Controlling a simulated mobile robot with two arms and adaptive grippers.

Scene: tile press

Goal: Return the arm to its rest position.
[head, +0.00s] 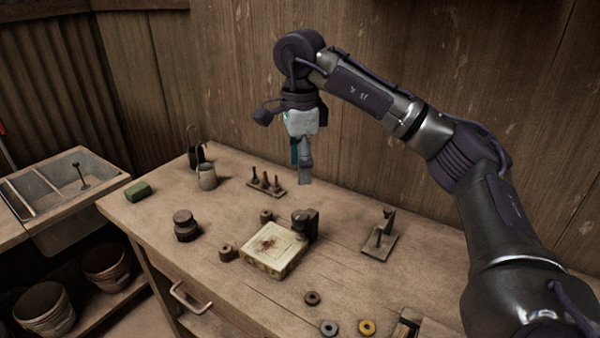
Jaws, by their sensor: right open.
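My right arm comes in from the right and arches over the wooden workbench. My right gripper (302,160) points down, above the back part of the bench. Its fingers overlap in this view, and nothing shows between them. It appears clear of the things below it. The tile press's pale square block (272,252) with a brown stain on top sits on the bench in front of the gripper, with a dark clamp-like part (306,224) at its back right corner. My left gripper is not in view.
The workbench (180,222) holds a dark weight-like pot (186,226), a grey cup (207,177), a peg rack (266,183), a metal stand (380,236), a green block (138,191) and several rings (367,327). A sink (75,180) is at the left. A plank wall stands behind.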

